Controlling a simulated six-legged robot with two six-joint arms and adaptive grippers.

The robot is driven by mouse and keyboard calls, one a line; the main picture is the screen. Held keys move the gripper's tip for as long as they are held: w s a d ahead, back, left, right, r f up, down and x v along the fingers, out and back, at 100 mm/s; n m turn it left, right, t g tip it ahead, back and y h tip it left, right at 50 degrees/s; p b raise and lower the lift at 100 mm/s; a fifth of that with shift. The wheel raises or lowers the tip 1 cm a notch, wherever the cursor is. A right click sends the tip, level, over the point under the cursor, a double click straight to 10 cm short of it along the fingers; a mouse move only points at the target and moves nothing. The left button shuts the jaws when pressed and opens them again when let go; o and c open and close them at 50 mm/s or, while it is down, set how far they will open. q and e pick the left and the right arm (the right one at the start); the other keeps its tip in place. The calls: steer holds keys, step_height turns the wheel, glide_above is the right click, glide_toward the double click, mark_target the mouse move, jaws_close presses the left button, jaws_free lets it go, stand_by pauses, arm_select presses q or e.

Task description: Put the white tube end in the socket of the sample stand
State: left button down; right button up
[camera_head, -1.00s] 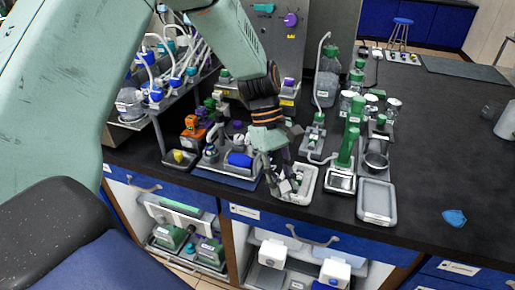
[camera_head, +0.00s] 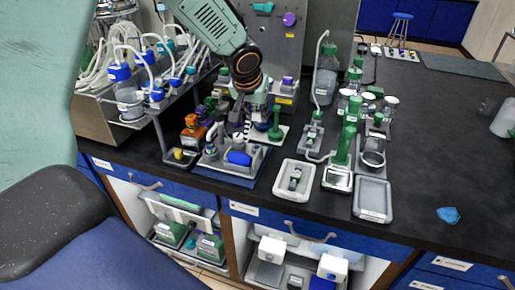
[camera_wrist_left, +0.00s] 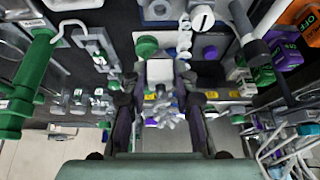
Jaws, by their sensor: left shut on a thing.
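My left gripper (camera_head: 247,112) is in the middle of the head view, pointing down behind the blue bottle (camera_head: 238,158). In the left wrist view its fingers (camera_wrist_left: 160,100) close around a small pale thing, largely hidden; I cannot tell for sure that it is the white tube end. A pale segmented piece (camera_wrist_left: 184,37) shows just beyond the fingers. A grey stand on a blue mat (camera_head: 222,176) lies under and in front of the gripper. I cannot tell which fixture is the sample stand, and its socket is not clear. My right gripper is not in view.
A green-stemmed stand (camera_head: 275,124) is close to the right of the gripper. A white tray (camera_head: 281,196) holding a small grey-green thing and a grey tray (camera_head: 372,211) lie near the front edge. An orange device (camera_head: 191,134) is to the left.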

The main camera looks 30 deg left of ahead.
arm_select(q)
step_height(320, 180, down, 5)
steer(key=shift+a+f+b, duration=0.1)
steer(key=shift+a+b, duration=0.05)
steer(key=shift+b, duration=0.5)
steer(key=shift+f, duration=0.6)
step_height(320, 180, down, 2)
steer(key=shift+s+f+b, duration=0.1)
steer(key=shift+f+b, duration=0.05)
steer(key=shift+b, duration=0.55)
steer(key=shift+f, duration=0.4)
steer(key=c, duration=1.1)
jaws_free()
steer(key=shift+o, duration=0.2)
steer(key=shift+r, duration=0.15)
steer(key=v, duration=1.2)
